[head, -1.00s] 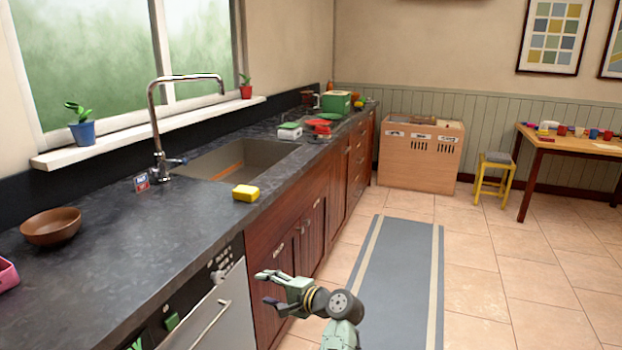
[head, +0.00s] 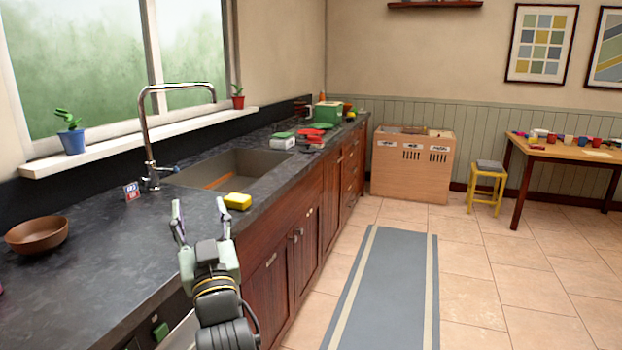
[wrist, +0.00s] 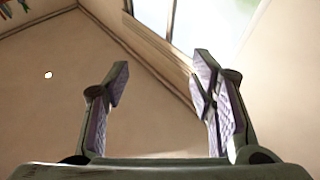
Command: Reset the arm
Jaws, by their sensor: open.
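My gripper (head: 199,214) is raised over the front edge of the dark countertop in the head view, fingers pointing up, with my arm below it. Its two fingers stand apart with nothing between them. In the wrist view the open fingers (wrist: 158,88) frame only bare wall, with part of a window (wrist: 205,25) behind at the top. The yellow sponge (head: 237,201) lies on the counter just right of the gripper in the picture, apart from it.
The countertop (head: 95,255) runs along the left with a sink (head: 225,170), a tall faucet (head: 148,130) and a brown bowl (head: 37,235). Wooden cabinets (head: 290,235) stand below. The floor with the grey runner (head: 385,290) is clear. A yellow stool (head: 487,185) and table (head: 560,150) stand far right.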

